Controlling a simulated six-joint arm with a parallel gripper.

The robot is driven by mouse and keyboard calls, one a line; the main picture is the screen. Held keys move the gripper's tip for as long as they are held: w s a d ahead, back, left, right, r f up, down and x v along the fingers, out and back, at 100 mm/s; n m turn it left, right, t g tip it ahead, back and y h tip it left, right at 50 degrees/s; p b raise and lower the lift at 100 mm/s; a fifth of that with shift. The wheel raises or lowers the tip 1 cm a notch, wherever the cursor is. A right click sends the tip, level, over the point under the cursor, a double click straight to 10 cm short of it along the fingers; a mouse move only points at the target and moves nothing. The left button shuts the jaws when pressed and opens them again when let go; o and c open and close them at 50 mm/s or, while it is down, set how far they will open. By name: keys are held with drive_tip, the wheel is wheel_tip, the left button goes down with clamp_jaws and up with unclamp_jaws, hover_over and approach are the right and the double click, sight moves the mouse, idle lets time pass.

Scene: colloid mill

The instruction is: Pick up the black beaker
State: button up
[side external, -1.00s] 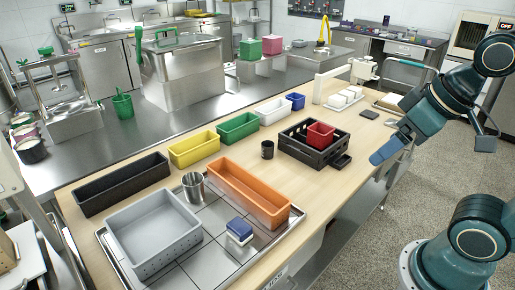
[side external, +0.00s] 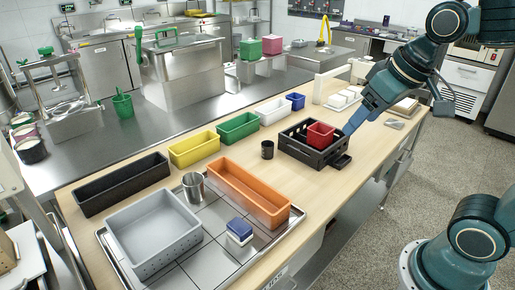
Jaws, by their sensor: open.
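The black beaker (side external: 267,149) is a small dark cup. It stands upright on the wooden table top, just left of the black crate. My gripper (side external: 350,126) points down and to the left at the right edge of the black crate, next to the red bin. It is apart from the beaker, with the crate between them. The gripper is open. Its fingertips are small in this view and I cannot tell whether they touch the crate.
The black crate (side external: 309,158) holds a red bin (side external: 320,134). Yellow (side external: 194,149), green (side external: 238,127), white (side external: 273,111) and blue bins line the back edge. An orange bin (side external: 249,190), steel cup (side external: 194,187) and grey bin (side external: 153,228) are in front. Bare wood surrounds the beaker.

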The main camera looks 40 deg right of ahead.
drive_tip(key=w+d+f+m+g, duration=0.1)
drive_tip(key=w+d+f, duration=0.15)
drive_tip(key=w, duration=0.75)
drive_tip(key=w+d+f+m, duration=0.1)
drive_tip(key=w+d, duration=0.2)
drive_tip(key=w, duration=0.7)
drive_tip(key=w+d+f+m, duration=0.1)
drive_tip(key=w+d+f, duration=0.3)
drive_tip(key=w+f, duration=0.3)
drive_tip(key=w+d+f+m+g+h, duration=0.1)
drive_tip(key=w+d+f, duration=0.3)
drive_tip(key=w+f, duration=0.4)
drive_tip(key=shift+w+d+f+m, duration=0.15)
drive_tip(key=shift+w+f+m, duration=0.15)
drive_tip(key=shift+f, duration=0.35)
hover_over(269, 157)
drive_tip(key=shift+s+x, duration=0.2)
drive_tip(key=shift+x, duration=1.15)
drive_tip(key=shift+s+x, duration=0.25)
drive_tip(key=shift+x, duration=1.1)
drive_tip(key=shift+s+x, duration=0.2)
drive_tip(key=shift+x, duration=1.2)
drive_tip(key=shift+f, duration=0.25)
drive_tip(key=shift+x, duration=2.5)
